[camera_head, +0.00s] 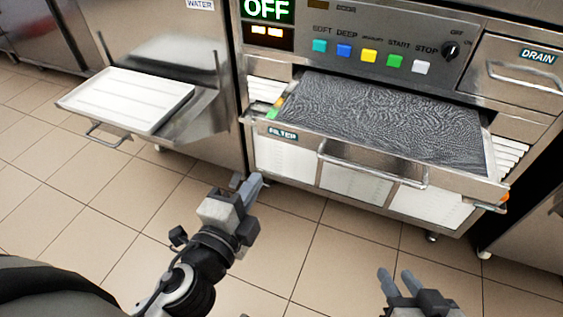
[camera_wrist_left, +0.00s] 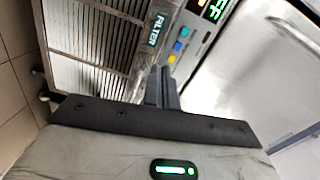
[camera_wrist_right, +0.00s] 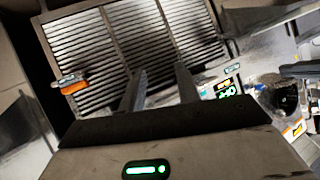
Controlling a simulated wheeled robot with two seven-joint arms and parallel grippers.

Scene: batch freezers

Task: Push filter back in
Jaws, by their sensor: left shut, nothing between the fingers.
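The filter drawer (camera_head: 300,137) is pulled out of the machine's front, with a dark mesh filter (camera_head: 385,115) lying in it and a bar handle (camera_head: 372,172) on its front. Its FILTER label also shows in the left wrist view (camera_wrist_left: 155,29). My left gripper (camera_head: 256,188) is shut and empty, below and in front of the drawer's left end, apart from the handle. It shows in the left wrist view (camera_wrist_left: 161,86). My right gripper (camera_head: 396,277) is open and empty, low in front of the drawer's right half. Its spread fingers show in the right wrist view (camera_wrist_right: 160,85).
A control panel (camera_head: 370,45) with coloured buttons and a knob is above the drawer. A DRAIN compartment (camera_head: 515,70) is at upper right. White vented panels (camera_head: 355,183) lie below. At left, a white tray (camera_head: 130,97) juts out on a shelf. The tiled floor ahead is clear.

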